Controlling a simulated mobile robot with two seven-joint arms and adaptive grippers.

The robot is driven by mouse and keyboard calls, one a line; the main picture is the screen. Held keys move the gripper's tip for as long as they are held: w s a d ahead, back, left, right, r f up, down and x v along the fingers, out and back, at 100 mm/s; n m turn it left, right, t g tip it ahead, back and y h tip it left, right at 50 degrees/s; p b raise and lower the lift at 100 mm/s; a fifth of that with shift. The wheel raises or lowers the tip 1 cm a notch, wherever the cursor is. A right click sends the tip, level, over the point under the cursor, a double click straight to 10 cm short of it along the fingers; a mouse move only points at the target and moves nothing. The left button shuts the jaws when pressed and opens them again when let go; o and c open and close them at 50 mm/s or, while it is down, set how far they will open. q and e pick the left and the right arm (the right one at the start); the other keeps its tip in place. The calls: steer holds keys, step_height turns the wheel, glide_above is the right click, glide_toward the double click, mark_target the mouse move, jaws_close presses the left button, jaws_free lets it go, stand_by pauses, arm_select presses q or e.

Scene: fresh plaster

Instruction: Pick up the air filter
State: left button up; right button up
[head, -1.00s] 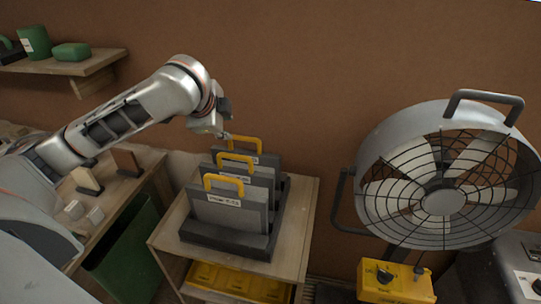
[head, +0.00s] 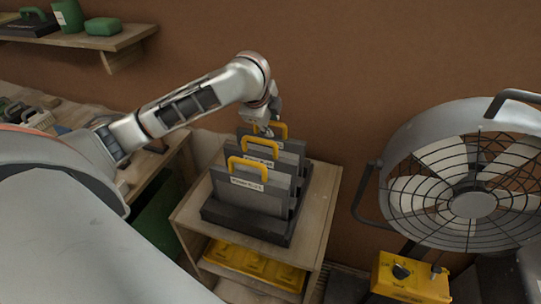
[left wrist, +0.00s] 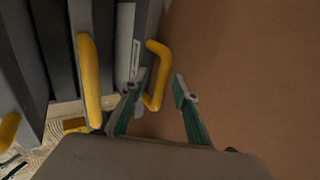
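Three flat grey filter panels with yellow handles stand upright one behind another in a dark rack (head: 245,232); their labels are too small to read surely. The front panel (head: 235,198), middle panel (head: 287,163) and the mostly hidden rear panel (head: 296,146) show in the head view. My left gripper (head: 266,131) is at the rear panel's yellow handle (head: 283,131). In the left wrist view its two green-sided fingers (left wrist: 161,88) are apart, and the rear handle (left wrist: 158,75) shows between them, nearer the left finger. Contact cannot be told. My right gripper is not in view.
The rack stands on a wooden stand (head: 318,205) with a yellow tray (head: 254,262) below. A large caged fan (head: 472,204) stands right, with a yellow control box (head: 410,282) before it. The brown wall (head: 340,70) is close behind. A shelf (head: 120,40) is upper left.

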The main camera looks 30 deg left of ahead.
arm_select(q)
steer(key=shift+c, duration=0.5)
steer(key=shift+w, duration=0.1)
jaws_close()
step_height(320, 180, up, 20)
stand_by(0.4)
